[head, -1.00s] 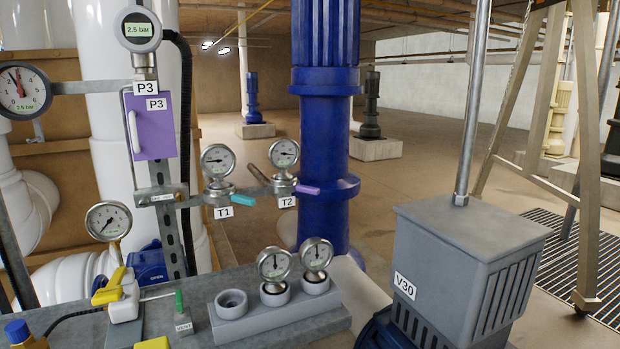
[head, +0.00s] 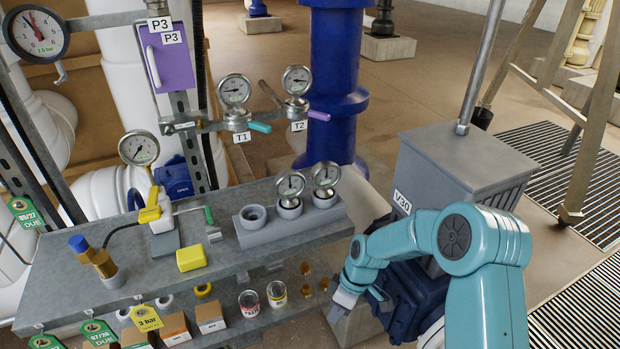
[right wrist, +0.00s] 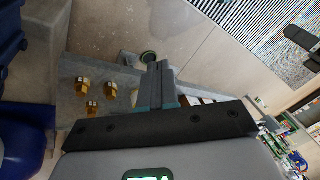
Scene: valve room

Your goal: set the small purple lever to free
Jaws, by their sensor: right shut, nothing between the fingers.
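The small purple lever (head: 319,115) sticks out to the right from the valve under the round gauge (head: 297,80) tagged T2 (head: 298,126). It lies close to level, in front of the blue column. No "free" mark is readable beside it. My right gripper (head: 343,302) is low in the head view, well below the lever and right of the lower shelf, apart from the lever. Its fingers (right wrist: 157,82) are together and empty in the right wrist view. The lever does not show in that view. My left gripper is not in view.
A teal lever (head: 260,127) sits on the T1 valve, left of the purple one. A bench (head: 110,292) with gauges in a grey block (head: 245,240) stands below them. The grey V30 box (head: 455,165) stands to the right. A purple P3 panel (head: 168,62) hangs behind.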

